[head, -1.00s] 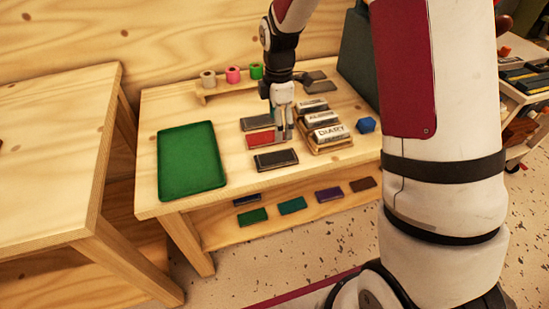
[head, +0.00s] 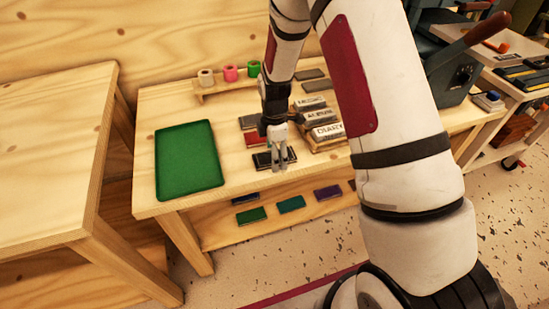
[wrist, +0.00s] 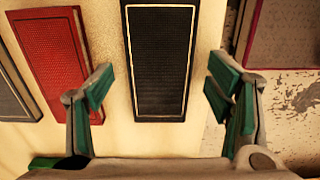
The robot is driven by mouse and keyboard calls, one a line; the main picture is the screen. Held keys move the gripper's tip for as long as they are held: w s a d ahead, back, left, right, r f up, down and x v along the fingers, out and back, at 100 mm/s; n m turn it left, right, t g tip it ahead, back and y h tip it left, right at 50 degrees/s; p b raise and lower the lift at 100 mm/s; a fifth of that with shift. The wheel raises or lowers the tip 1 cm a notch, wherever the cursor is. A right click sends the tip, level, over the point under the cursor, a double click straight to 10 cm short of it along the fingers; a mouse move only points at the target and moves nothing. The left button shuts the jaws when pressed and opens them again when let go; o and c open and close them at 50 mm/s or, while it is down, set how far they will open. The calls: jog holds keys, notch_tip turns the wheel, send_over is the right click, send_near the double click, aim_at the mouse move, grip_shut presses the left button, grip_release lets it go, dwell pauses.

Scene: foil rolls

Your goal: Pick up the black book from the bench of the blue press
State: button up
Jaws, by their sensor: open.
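The black book (wrist: 160,60), with a thin gold border, lies flat on the wooden bench (head: 235,190). In the head view the black book (head: 262,160) is partly hidden by my gripper (head: 278,166), which points down over it. In the wrist view my gripper (wrist: 160,88) is open, with one green-padded finger on each side of the book, apart from it. The blue press (head: 447,72), with a red-handled lever, stands at the right end of the bench, partly hidden by my arm.
A red book (wrist: 53,60) lies beside the black one, with a grey book (wrist: 14,95) beyond. A green tray (head: 188,160) lies at the left. Labelled blocks (head: 326,131) stand close to the right. Foil rolls (head: 231,73) stand at the back. Several books lie on the lower shelf (head: 220,232).

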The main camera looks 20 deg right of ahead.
jog(key=c, duration=1.3)
